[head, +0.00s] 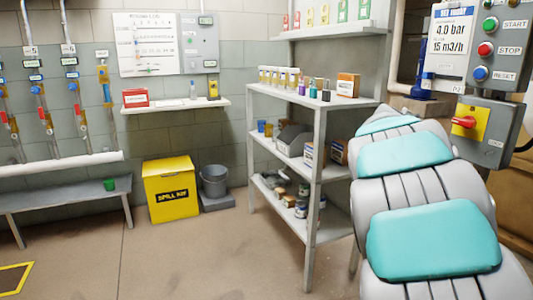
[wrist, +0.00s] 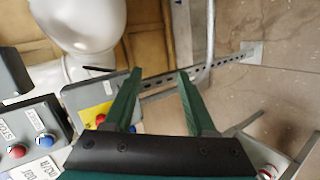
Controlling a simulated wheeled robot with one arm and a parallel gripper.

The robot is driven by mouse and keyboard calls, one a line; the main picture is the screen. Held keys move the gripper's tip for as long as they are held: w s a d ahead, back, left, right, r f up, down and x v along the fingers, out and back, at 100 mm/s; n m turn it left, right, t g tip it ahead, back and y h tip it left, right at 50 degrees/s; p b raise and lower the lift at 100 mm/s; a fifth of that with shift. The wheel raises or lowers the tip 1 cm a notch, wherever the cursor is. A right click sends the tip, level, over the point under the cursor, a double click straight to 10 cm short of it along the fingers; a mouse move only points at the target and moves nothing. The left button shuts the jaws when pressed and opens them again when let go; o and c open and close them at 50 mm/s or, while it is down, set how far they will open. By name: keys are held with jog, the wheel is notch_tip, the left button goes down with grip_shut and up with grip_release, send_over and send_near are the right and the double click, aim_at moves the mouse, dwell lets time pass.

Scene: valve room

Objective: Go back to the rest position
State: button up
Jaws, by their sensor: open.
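My gripper (wrist: 159,76) shows in the wrist view with its two dark green fingers apart and nothing between them. A grey box with a yellow plate (wrist: 93,112) is just behind and left of the left finger; the finger hides part of it. In the head view, my arm with its teal pads fills the right side, and my gripper cannot be made out there. The red rotary switch (head: 464,122) sits on its yellow plate on the grey box at the right. I cannot tell whether the gripper touches anything.
The button panel (head: 486,47) with START, STOP and RESET is above the switch. A grey shelf rack (head: 314,185) stands beside my arm with small containers. A yellow spill kit box (head: 171,190), a grey bucket (head: 215,181) and a bench (head: 60,194) line the wall. The middle floor is clear.

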jog(key=s+a+f+g+y, duration=0.1)
jog(key=s+a+f+y, duration=0.3)
jog(key=s+a+f, duration=0.3)
jog(key=s+a+f+g+y, duration=0.1)
jog(key=s+a+f+y, duration=0.3)
jog(key=s+a+f, duration=0.4)
jog(key=s+a+f+g+y, duration=0.2)
jog(key=s+a+f+y, duration=0.2)
jog(key=s+a, duration=1.3)
notch_tip(320, 180, down, 4)
jog(key=s, duration=0.2)
jog(key=shift+s+a, duration=0.4)
